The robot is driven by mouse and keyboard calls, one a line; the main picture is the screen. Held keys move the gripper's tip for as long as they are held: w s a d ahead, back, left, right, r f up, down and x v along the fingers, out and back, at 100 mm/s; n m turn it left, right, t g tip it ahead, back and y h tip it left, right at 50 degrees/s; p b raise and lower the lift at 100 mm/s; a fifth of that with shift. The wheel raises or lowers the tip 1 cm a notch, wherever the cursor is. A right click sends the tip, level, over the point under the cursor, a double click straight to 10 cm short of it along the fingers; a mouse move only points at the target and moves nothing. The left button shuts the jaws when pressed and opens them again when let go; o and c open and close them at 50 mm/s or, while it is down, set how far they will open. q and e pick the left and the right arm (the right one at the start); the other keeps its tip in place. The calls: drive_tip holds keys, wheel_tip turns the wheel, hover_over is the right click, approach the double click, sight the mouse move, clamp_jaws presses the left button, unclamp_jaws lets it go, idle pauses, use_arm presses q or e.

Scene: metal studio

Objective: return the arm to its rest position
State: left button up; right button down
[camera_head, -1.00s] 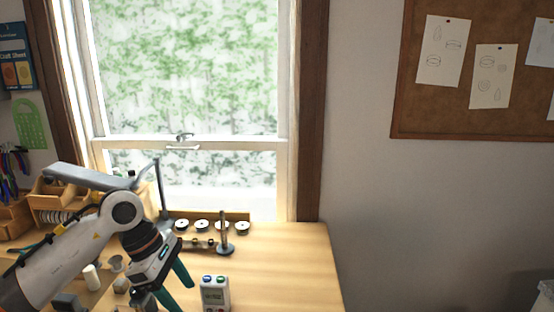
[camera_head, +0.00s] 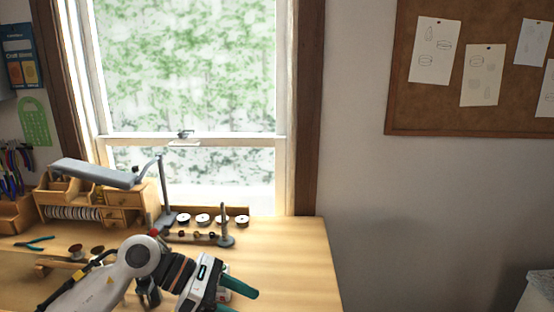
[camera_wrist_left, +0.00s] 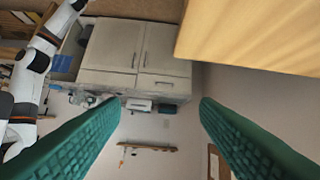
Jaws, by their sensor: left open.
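My left arm comes in from the lower left in the head view, low over the bench. Its gripper (camera_head: 240,300) points right, with teal fingers near the bottom edge. In the left wrist view the two green ridged fingers (camera_wrist_left: 160,130) stand wide apart with nothing between them. The left gripper is open and empty. My right gripper is not seen in either view.
The wooden bench (camera_head: 290,265) is clear at its right side. A wooden organizer (camera_head: 120,210), a grey lamp (camera_head: 95,172), spools (camera_head: 203,218) and pliers (camera_head: 33,243) sit toward the back and left. The left wrist view shows white cabinets (camera_wrist_left: 130,50) and a wooden edge (camera_wrist_left: 255,35).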

use_arm(q)
drive_tip(key=s+d+r+n+t+h, duration=0.1)
drive_tip(key=d+r+n+t+h, duration=0.2)
drive_tip(key=d+r+n+h, duration=0.4)
drive_tip(key=w+a+r+n+t, duration=0.15)
drive_tip(key=a+n+t, duration=0.35)
drive_tip(key=n+t, duration=0.55)
drive_tip(key=w+a+f+n+t+y, duration=0.2)
drive_tip(key=a+f+n+t+y, duration=0.4)
drive_tip(key=n+y, duration=0.7)
drive_tip(key=s+a+f+n+g+y, duration=0.2)
drive_tip(key=a+f+n+y, duration=0.1)
drive_tip(key=a+f+n, duration=0.3)
drive_tip(key=s+a+f+n+g+y, duration=0.3)
drive_tip(key=f+n, duration=0.5)
drive_tip(key=n, duration=0.1)
drive_tip(key=s+a+f+n+g, duration=0.1)
drive_tip(key=s+f+n+g, duration=0.2)
drive_tip(key=s+f+g, duration=0.5)
drive_tip(key=s+f+n+g, duration=0.3)
drive_tip(key=s+f, duration=0.2)
drive_tip(key=s, duration=0.7)
wheel_tip(320, 180, down, 24)
drive_tip(key=s+a+f+g, duration=0.2)
drive_tip(key=s+a+f, duration=0.1)
drive_tip(key=s+f, duration=1.3)
drive_tip(key=shift+s+f+m, duration=0.3)
drive_tip(key=shift+f+m, duration=0.15)
drive_tip(key=shift+f, duration=0.4)
